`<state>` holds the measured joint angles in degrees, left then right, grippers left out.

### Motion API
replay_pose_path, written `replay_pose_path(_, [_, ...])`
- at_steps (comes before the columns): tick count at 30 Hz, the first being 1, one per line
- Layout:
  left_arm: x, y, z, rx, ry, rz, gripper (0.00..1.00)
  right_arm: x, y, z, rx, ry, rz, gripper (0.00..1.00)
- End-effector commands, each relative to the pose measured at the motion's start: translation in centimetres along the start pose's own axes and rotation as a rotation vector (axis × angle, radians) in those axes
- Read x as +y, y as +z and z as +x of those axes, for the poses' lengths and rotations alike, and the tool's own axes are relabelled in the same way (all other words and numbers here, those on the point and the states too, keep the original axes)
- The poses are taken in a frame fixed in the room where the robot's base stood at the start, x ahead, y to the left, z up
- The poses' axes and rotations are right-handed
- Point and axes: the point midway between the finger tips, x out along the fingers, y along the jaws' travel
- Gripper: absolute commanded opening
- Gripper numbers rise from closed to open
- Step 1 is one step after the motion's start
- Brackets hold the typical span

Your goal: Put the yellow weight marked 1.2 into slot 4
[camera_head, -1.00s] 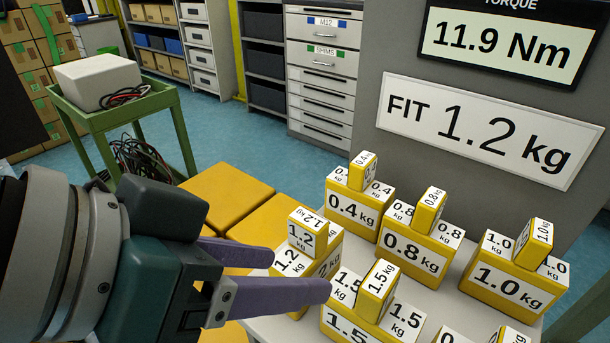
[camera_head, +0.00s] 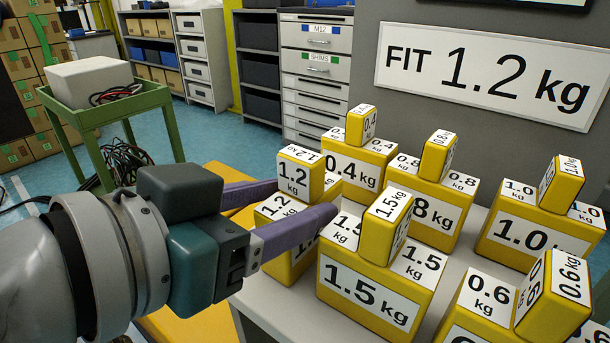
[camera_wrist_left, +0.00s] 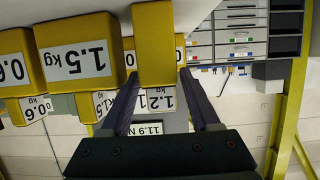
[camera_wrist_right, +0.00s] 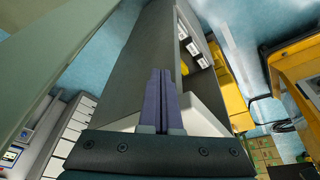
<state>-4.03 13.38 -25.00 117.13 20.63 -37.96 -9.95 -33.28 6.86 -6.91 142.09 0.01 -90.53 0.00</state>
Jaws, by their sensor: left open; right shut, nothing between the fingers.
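The yellow weight marked 1.2 (camera_head: 276,208) stands on the grey table at the left end of the weights. It is a wide block with a smaller block on top, labelled 1.2 kg. My left gripper (camera_head: 307,200) is open, its purple fingers reaching to the weight around the level where the small block meets the wide one; the near finger hides part of the front. In the left wrist view a yellow block (camera_wrist_left: 155,45) shows between and beyond the open fingers, upside down. My right gripper (camera_wrist_right: 160,72) is shut and empty, away from the weights. I see no slot 4.
The 1.5 weight (camera_head: 365,290) stands close on the right of the 1.2 weight; 0.4 (camera_head: 352,168), 0.8 (camera_head: 437,212), 1.0 (camera_head: 535,235) and 0.6 weights (camera_head: 490,295) stand around. A sign (camera_head: 490,70) reads FIT 1.2 kg. A green cart (camera_head: 110,100) is at left.

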Motion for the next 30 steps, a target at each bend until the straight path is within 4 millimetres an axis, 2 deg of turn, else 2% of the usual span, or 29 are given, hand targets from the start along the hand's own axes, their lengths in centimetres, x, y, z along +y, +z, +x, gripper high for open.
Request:
replay_pose_path(1, [0.1,0.1,0.9,0.002,0.0,-0.002,0.63,0.0,0.1,0.4,0.0,0.0,0.0,0.0])
replay_pose_path(5, [0.1,0.1,2.4,0.001,0.0,0.0,0.63,0.0,0.2,0.7,0.001,0.001,0.0,0.0])
replay_pose_path(13, [0.1,0.0,2.6,0.0,0.0,0.001,0.63,0.0,0.2,0.6,0.001,0.001,0.0,0.0])
replay_pose_path(30, [0.0,0.0,2.6,0.0,0.0,0.0,0.0,0.0,0.2,0.6,0.001,0.001,0.0,0.0])
